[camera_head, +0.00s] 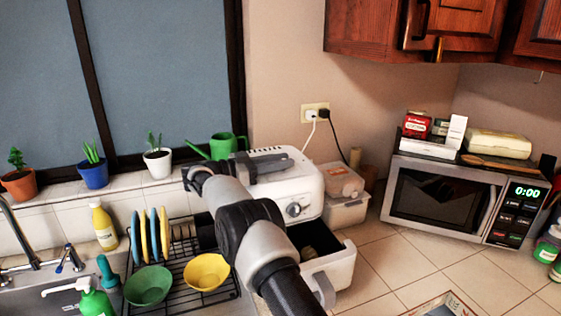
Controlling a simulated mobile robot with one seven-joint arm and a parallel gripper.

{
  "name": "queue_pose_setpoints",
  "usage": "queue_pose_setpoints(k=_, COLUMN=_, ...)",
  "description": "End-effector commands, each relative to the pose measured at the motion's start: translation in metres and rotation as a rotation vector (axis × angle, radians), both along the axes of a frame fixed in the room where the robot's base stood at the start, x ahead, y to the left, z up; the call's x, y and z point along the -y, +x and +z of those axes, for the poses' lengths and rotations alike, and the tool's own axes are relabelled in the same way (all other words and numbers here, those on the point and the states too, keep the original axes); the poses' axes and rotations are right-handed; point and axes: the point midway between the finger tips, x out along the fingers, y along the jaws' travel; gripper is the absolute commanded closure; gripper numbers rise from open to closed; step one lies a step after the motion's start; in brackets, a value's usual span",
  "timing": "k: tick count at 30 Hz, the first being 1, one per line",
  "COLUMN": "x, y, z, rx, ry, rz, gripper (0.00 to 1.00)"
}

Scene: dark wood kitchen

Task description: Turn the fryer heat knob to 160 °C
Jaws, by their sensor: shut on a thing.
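The white fryer (309,190) stands on the counter in the middle, with its drawer (345,262) pulled open below and something dark inside. A round grey knob (294,209) is on the fryer's front face and is clear of my gripper. My gripper (284,163) reaches in from the left and lies at the fryer's top, with its fingers shut on a small part there. That part looks like the heat knob, but the fingers hide it. The knob's marks and setting are too small to read.
A dish rack (178,283) with plates and bowls stands left of the fryer. Plastic containers (345,206) are behind it at right, and a microwave (447,203) stands farther right. A green watering can (221,147) is on the sill behind. The tiled counter at front right is mostly clear.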

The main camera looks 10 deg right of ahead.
Motion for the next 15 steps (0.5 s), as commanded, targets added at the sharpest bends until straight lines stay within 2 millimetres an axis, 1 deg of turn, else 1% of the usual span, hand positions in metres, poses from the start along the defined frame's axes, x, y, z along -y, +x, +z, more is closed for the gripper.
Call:
queue_pose_setpoints(k=6, x=0.0014, y=0.0003, z=0.0020, rx=0.003, ry=-0.003, rz=-0.001, gripper=0.96)
queue_pose_setpoints(k=7, x=0.0014, y=0.0003, z=0.0020, rx=0.003, ry=-0.003, rz=-0.001, gripper=0.72)
queue_pose_setpoints(k=10, x=0.0014, y=0.0003, z=0.0018, rx=0.003, ry=-0.002, rz=-0.001, gripper=0.55)
queue_pose_setpoints(k=15, x=0.0009, y=0.0003, z=0.0012, rx=0.001, ry=-0.002, rz=0.000, gripper=0.55)
